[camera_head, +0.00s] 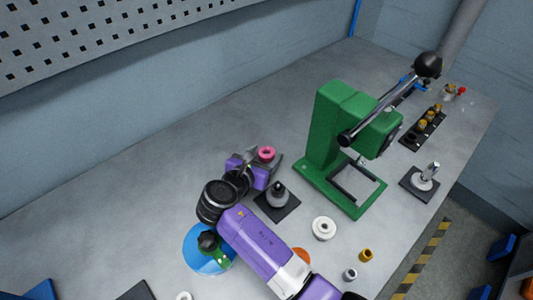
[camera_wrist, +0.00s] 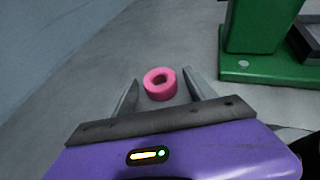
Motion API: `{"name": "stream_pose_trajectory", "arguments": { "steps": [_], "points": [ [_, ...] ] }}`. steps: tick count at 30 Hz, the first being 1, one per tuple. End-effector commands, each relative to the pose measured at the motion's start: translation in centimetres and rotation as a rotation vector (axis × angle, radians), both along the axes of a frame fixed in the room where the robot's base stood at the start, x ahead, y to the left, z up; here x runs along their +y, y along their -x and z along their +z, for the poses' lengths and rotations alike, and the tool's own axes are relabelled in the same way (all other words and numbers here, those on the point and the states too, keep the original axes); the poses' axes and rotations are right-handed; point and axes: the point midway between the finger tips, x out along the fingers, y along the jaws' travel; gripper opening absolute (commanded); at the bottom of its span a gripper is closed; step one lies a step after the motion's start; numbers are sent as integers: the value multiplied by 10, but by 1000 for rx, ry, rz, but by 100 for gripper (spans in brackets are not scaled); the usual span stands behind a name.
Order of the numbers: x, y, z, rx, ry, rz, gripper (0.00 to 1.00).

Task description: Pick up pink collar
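The pink collar (camera_head: 267,153) is a small ring with a hole through it. In the wrist view the pink collar (camera_wrist: 160,84) sits on the grey bench between and slightly beyond my two fingers, with its hole facing up toward the camera. My gripper (camera_wrist: 160,92) is open, with a visible gap between each finger and the collar. In the head view my gripper (camera_head: 263,160) is low over the bench and partly hides the area around the collar. Whether the fingers touch the bench is hard to tell.
A green press (camera_head: 342,125) with a long lever stands right of the collar; its base also shows in the wrist view (camera_wrist: 265,68). A grey part on a black plate (camera_head: 277,197) is close to my gripper. A white ring (camera_head: 324,228) lies nearer the front. The bench behind is clear.

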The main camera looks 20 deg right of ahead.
Motion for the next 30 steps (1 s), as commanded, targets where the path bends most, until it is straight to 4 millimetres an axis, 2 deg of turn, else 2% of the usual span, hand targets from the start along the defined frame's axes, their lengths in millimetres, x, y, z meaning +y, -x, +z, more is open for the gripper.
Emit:
{"name": "stream_pose_trajectory", "arguments": {
  "steps": [1,9,20,26,30],
  "points": [
    [0,0,0,0,0,0,52],
    [0,0,0,0,0,0,0],
    [0,0,6,-1,0,0,0],
    [1,0,32,-5,-1,0,0],
    [1,0,64,-5,-2,0,0]
  ]
}}
